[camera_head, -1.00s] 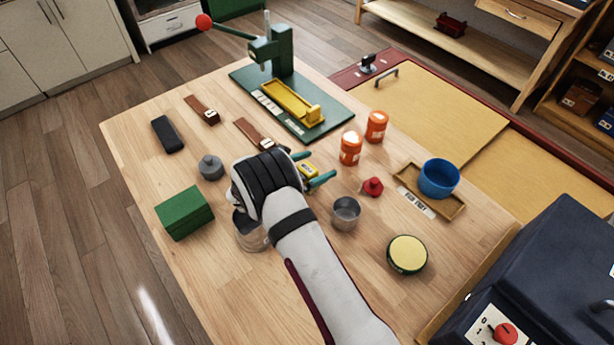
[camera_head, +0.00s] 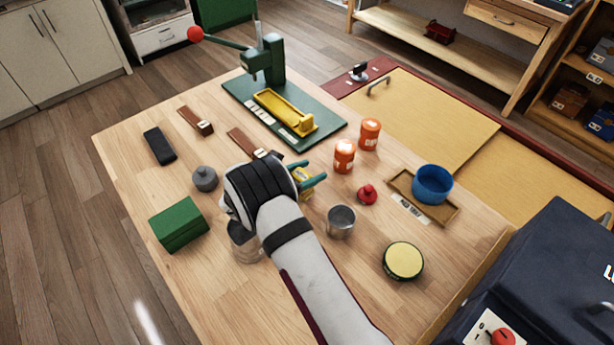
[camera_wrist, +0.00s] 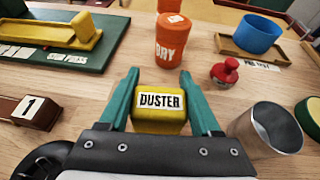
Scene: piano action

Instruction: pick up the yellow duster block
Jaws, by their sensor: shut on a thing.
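The yellow duster block (camera_wrist: 160,115) bears a white "DUSTER" label and sits between the teal fingers of my gripper (camera_wrist: 162,98) in the wrist view. The fingers are shut on its two sides.
Orange jars (camera_head: 344,157) stand beyond the gripper. A metal cup (camera_head: 341,222) and a red-knobbed piece (camera_head: 367,195) are to its right. A brown strap piece (camera_head: 247,143) and a grey weight (camera_head: 205,179) are to its left. A green press (camera_head: 268,65) stands behind.

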